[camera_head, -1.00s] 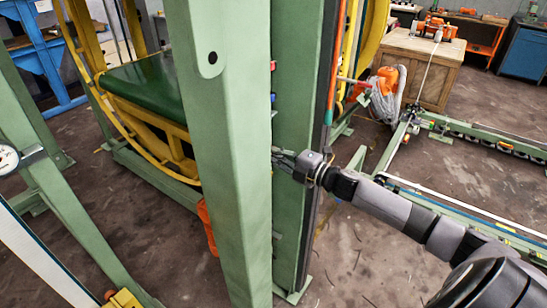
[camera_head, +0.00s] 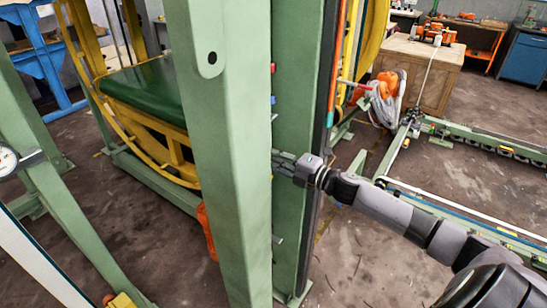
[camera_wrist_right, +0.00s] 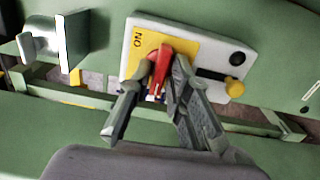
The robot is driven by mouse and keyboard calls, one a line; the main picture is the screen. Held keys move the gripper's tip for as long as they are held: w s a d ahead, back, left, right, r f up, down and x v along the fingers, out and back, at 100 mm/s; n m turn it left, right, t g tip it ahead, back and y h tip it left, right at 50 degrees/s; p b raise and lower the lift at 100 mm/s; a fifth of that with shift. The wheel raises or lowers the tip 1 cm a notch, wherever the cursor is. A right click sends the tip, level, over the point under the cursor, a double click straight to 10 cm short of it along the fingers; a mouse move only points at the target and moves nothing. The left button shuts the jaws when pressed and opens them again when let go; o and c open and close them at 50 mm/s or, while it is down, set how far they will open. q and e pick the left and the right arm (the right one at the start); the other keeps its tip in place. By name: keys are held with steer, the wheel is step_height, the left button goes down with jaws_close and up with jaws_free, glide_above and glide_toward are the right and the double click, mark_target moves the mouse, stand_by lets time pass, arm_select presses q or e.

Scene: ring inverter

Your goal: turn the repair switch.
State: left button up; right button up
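In the right wrist view a red switch handle (camera_wrist_right: 160,66) stands on a yellow plate (camera_wrist_right: 140,46) lettered ON, fixed to a white panel (camera_wrist_right: 213,56). The fingertips of my right gripper (camera_wrist_right: 159,76) flank the red handle closely, one on each side, and appear shut on it. In the head view my right gripper (camera_head: 284,163) reaches in behind the near green post (camera_head: 228,150). The post hides the switch there. My left gripper is not in view.
A black knob (camera_wrist_right: 237,59) and a yellow-tipped lever (camera_wrist_right: 234,88) sit beside the switch. A metal bracket (camera_wrist_right: 48,42) stands left of the panel. In the head view a second green post (camera_head: 291,120) stands close to the gripper.

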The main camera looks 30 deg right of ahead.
steer(key=shift+o, duration=0.8)
steer(key=v, duration=1.2)
